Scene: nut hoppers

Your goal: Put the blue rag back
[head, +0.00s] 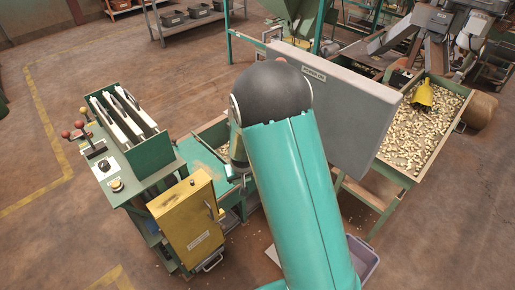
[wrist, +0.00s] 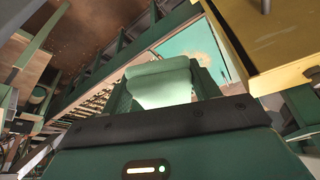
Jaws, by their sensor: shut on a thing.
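A pale blue-green, cloth-like rag (wrist: 158,82) sits between the dark green fingers of my gripper (wrist: 164,88) in the wrist view. It bulges up in a rounded fold, and it looks more green than blue here. My gripper is shut on it. Behind it is a turquoise tabletop (wrist: 190,45) with worn patches, which also shows in the head view (head: 203,158). In the head view my own arm hides most of my gripper and the rag. No other rag can be made out.
A yellow box (head: 190,222) stands close by, at the right in the wrist view (wrist: 275,45). A green control stand (head: 120,165) with red-knobbed levers is at the left. A grey panel (head: 350,110) and a nut-filled tray (head: 425,130) are at the right. Open floor lies at the left.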

